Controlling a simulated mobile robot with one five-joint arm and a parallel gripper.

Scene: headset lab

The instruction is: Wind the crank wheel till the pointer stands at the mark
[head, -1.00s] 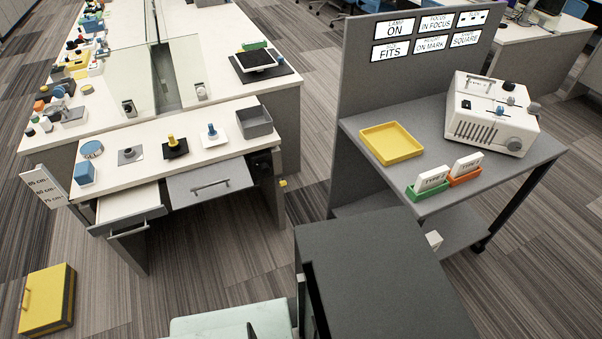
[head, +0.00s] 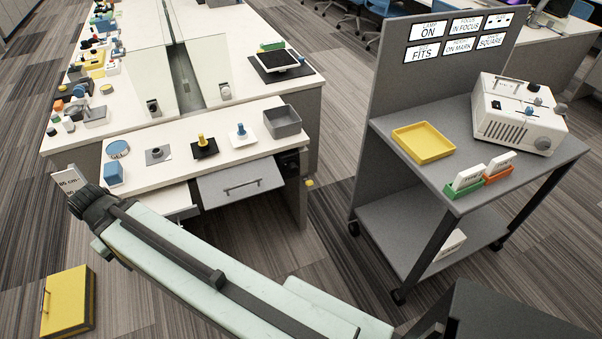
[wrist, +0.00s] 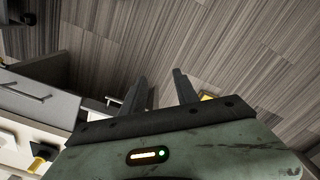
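The crank wheel appears as a dark round part (head: 290,161) on the right end of the desk, with a yellow knob (head: 309,183) low beside it. A white scale plate (head: 66,183) marked in cm stands at the desk's left end. My arm covers its lower part, and I cannot make out the pointer or the mark. My gripper (wrist: 160,86) is open and empty in the wrist view, its two dark fingers apart over the floor near the drawers. In the head view the gripper is hidden or too unclear to pick out. It is away from the wheel.
The desk's wide grey drawer (head: 240,185) juts toward me. A grey cart (head: 385,200) with a yellow tray (head: 423,143) and a white device (head: 518,112) stands right. A yellow case (head: 67,301) lies on the floor left. Carpet between desk and cart is clear.

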